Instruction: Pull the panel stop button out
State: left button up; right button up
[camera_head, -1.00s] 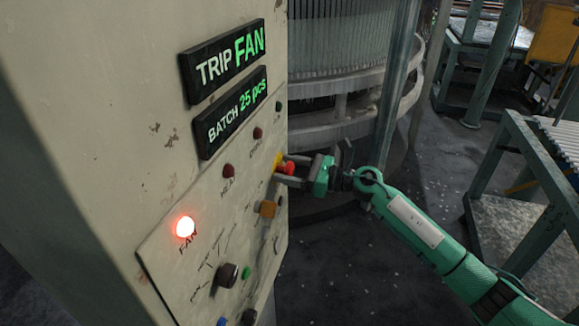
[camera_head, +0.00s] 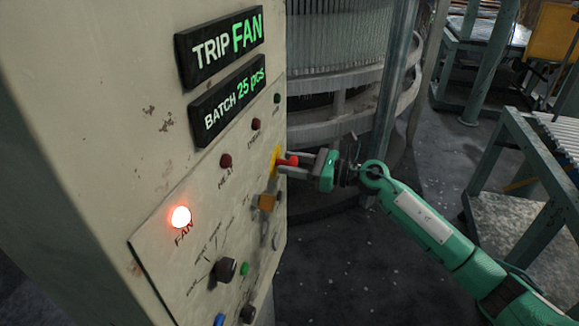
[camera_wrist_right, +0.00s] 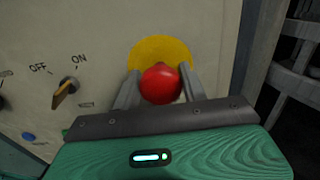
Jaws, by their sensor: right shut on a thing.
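The red stop button (camera_head: 289,160) stands out from a yellow round plate (camera_head: 276,158) near the right edge of the control panel. My right gripper (camera_head: 284,162) reaches it from the right and is shut on the button. In the right wrist view the red button (camera_wrist_right: 161,84) sits between the two grey fingers, in front of the yellow plate (camera_wrist_right: 146,50). Whether the button is in or out is hard to tell. My left gripper is not in view.
The panel (camera_head: 165,245) carries a lit red FAN lamp (camera_head: 180,217), a black knob (camera_head: 224,270) and an orange switch (camera_head: 267,202) just below the button. Displays read TRIP FAN (camera_head: 219,47) and BATCH 25 pcs (camera_head: 227,99). A roller table (camera_head: 545,150) stands at the right.

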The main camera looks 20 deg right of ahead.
jog(key=shift+f, duration=0.1)
jog(key=o, duration=1.4)
jog(key=shift+s+d, duration=0.1)
jog(key=shift+d, duration=0.05)
jog(key=shift+c, duration=0.2)
jog(key=shift+s+d, duration=0.1)
jog(key=b+v, duration=0.7)
jog(key=v, duration=0.6)
jog(key=shift+s+d, duration=0.25)
jog(key=shift+d, duration=0.1)
